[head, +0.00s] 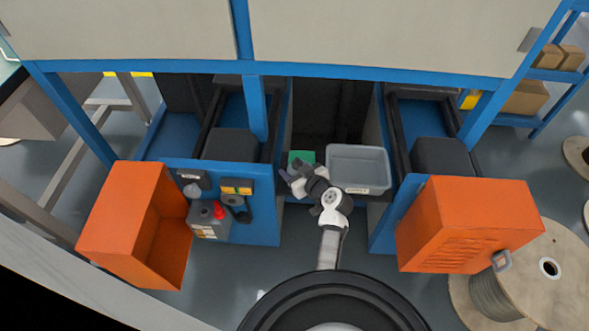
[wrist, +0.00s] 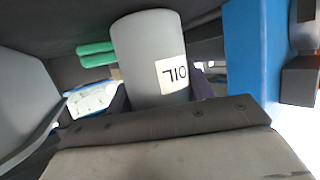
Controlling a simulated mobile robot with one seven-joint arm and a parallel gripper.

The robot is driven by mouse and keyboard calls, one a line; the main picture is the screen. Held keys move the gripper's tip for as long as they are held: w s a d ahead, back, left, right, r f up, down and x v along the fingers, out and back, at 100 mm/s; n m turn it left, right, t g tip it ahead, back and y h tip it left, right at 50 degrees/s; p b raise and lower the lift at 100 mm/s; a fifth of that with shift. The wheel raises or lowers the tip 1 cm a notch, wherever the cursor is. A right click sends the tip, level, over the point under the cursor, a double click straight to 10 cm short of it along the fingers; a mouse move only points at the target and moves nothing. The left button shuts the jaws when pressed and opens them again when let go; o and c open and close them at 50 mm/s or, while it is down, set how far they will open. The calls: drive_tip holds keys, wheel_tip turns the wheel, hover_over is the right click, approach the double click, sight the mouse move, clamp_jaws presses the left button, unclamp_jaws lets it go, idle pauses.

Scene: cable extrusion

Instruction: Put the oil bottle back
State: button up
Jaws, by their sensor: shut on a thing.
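The oil bottle (wrist: 140,55) is a plain grey cylinder with a white label reading OIL, upside down in the wrist view. My gripper (wrist: 160,100) is shut around it, with dark finger parts showing on both sides. The bottle's lower end is hidden behind the gripper body. In the head view my gripper (head: 291,179) is just left of the grey bin (head: 389,177), in front of a green thing (head: 301,157). The bottle cannot be made out clearly in the head view.
Green rolls (wrist: 96,54) lie behind the bottle. A cable spool (head: 525,280) stands at right.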

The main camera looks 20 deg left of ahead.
drive_tip(key=shift+f, duration=0.15)
drive_tip(key=o, duration=1.2)
drive_tip(key=shift+c, duration=0.2)
drive_tip(key=shift+r, duration=0.25)
drive_tip(key=v, duration=1.2)
